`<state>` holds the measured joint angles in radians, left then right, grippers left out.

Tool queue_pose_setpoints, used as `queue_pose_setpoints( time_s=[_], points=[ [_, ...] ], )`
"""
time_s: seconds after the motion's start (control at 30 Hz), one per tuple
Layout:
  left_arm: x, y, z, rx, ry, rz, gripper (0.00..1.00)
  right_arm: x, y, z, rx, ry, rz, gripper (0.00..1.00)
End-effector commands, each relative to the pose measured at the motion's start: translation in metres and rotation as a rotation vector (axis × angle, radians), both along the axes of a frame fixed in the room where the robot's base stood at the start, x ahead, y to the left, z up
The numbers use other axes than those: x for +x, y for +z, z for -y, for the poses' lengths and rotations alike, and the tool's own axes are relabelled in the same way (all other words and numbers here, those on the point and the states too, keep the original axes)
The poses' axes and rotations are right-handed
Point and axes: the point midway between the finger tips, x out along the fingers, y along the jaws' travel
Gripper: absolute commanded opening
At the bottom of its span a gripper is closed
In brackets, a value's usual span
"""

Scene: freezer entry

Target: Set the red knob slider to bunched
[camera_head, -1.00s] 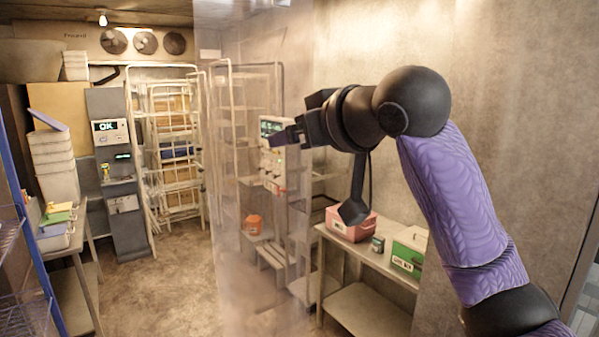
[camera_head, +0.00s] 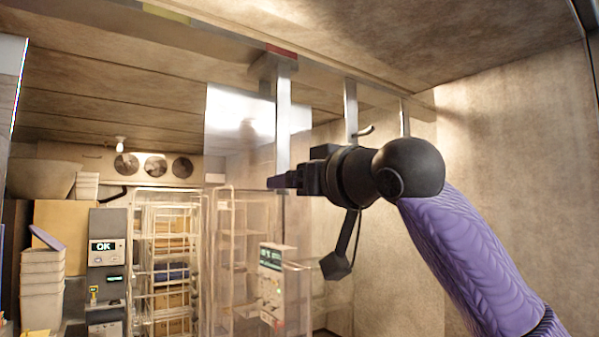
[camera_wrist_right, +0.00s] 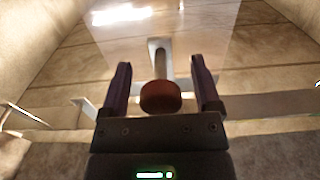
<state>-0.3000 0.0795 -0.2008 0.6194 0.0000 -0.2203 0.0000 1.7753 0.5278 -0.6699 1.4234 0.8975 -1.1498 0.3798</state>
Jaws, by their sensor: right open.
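The red knob (camera_wrist_right: 160,97) is a round, dark red cap on a metal stem, seen in the wrist view. It sits between the two fingers of my right gripper (camera_wrist_right: 160,65), with a gap on each side. In the head view my right gripper (camera_head: 277,183) is raised in front of a vertical metal bar (camera_head: 283,120) that hangs from the overhead rail (camera_head: 200,42). The knob cannot be made out there. A clear curtain sheet (camera_head: 238,130) hangs by this bar. My left gripper is out of view.
The rail carries a yellow mark (camera_head: 167,14) and a red mark (camera_head: 281,51), the red one above the bar. More metal hangers (camera_head: 351,112) stand to the right. A control box (camera_head: 271,285), wire racks (camera_head: 165,265) and stacked bins (camera_head: 42,285) are farther back.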

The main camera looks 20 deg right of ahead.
Motion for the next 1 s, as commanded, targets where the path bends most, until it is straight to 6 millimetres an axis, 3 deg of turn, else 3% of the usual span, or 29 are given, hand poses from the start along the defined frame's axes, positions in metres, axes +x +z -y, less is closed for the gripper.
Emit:
queue_pose_setpoints(
  time_s=[0.1,0.13,0.5,1.0],
  points=[
    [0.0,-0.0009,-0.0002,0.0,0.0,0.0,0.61,-0.0002,-0.0008,0.0,0.0,0.0,0.0,0.81],
    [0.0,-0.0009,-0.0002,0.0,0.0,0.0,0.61,-0.0002,-0.0008,0.0,0.0,0.0,0.0,0.76],
    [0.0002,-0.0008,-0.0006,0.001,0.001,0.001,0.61,-0.0006,-0.0005,0.0001,-0.001,0.0,0.0,0.0],
    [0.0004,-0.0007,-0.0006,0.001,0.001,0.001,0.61,-0.0007,-0.0002,0.0001,-0.001,0.0,0.001,0.0]
  ],
)
